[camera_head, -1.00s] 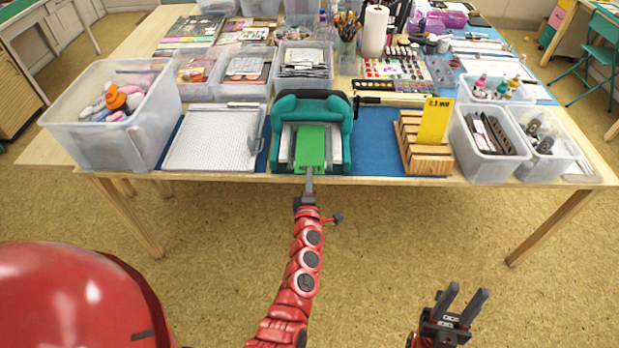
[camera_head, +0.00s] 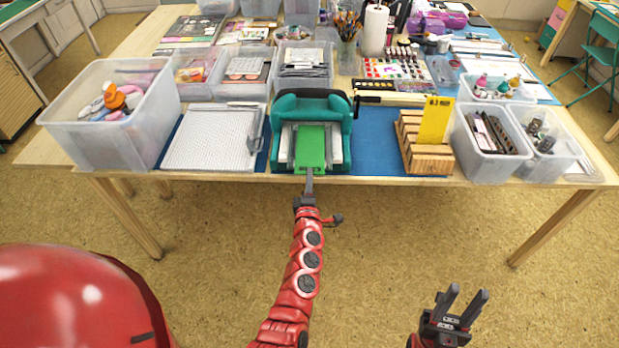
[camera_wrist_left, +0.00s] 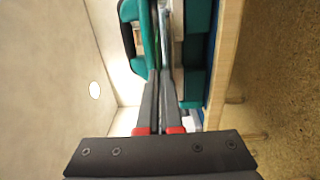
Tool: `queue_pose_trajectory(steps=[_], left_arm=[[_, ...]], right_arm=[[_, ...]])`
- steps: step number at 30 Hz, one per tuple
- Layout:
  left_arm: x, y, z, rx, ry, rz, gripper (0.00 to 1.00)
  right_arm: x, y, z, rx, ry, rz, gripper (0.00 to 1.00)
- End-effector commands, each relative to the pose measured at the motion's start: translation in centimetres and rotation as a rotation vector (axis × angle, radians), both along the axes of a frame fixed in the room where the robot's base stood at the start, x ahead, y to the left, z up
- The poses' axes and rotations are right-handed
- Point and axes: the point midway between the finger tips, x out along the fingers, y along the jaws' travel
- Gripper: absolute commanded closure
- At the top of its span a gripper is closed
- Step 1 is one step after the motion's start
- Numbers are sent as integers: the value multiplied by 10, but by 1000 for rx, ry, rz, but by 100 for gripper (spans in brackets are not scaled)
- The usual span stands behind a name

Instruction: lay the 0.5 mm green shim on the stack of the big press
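The green shim (camera_head: 311,147) lies flat in the mouth of the teal big press (camera_head: 312,105), with its narrow front end pointing toward me. My left gripper (camera_head: 309,182) is at that front end, shut on it. In the left wrist view the shim (camera_wrist_left: 163,38) shows edge-on as a thin line running from between the closed fingertips (camera_wrist_left: 161,76). Whether the shim touches the stack beneath it cannot be told; it covers the stack. My right gripper (camera_head: 463,305) is open and empty, low at the right, away from the table.
A wooden slotted rack (camera_head: 426,160) with a yellow card (camera_head: 435,120) stands right of the press. A white gridded board (camera_head: 210,138) lies left of it. Clear bins (camera_head: 110,140) flank both sides. The blue mat (camera_head: 375,140) is clear between press and rack.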

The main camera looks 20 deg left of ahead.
Motion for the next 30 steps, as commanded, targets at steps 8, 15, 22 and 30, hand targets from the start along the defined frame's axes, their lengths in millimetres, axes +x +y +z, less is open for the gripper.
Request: queue_pose_trajectory(steps=[8,15,22,30], left_arm=[[0,0,-4,0,0,1,100],[0,0,-7,0,0,1,100],[0,0,-7,0,0,0,100],[0,0,-7,0,0,0,67]], right_arm=[[0,0,-5,0,0,0,61],[0,0,-9,0,0,0,61],[0,0,-9,0,0,0,61],[0,0,-9,0,0,0,61]])
